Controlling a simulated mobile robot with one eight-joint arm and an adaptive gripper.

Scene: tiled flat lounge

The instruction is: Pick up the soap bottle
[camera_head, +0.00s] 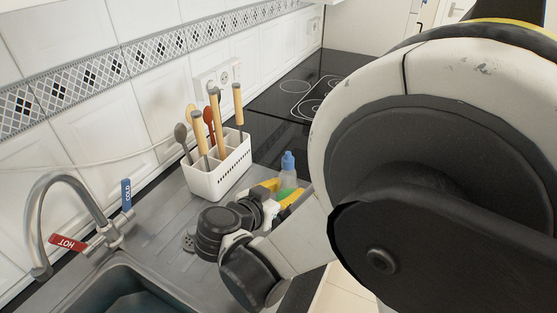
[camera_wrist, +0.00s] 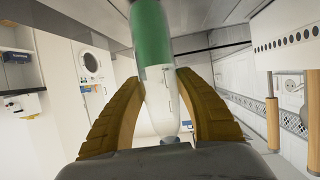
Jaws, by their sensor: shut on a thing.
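The soap bottle (camera_head: 288,176) has a blue cap and a pale, clear-looking body with a green part lower down. It is on the counter side just right of the utensil holder in the head view. My gripper (camera_head: 279,191) has yellow fingers on both sides of its lower part and is shut on it. In the wrist view the bottle (camera_wrist: 154,42) shows a green band and a whitish section between the fingers of my gripper (camera_wrist: 160,82). The bottle's base is hidden in the head view, so I cannot tell whether it touches the counter.
A white utensil holder (camera_head: 219,174) with several wooden-handled tools stands close left of the bottle. A sink (camera_head: 117,284) and tap (camera_head: 66,180) are at lower left. A black cooktop (camera_head: 295,92) lies behind. The tiled wall (camera_head: 100,110) bounds the counter.

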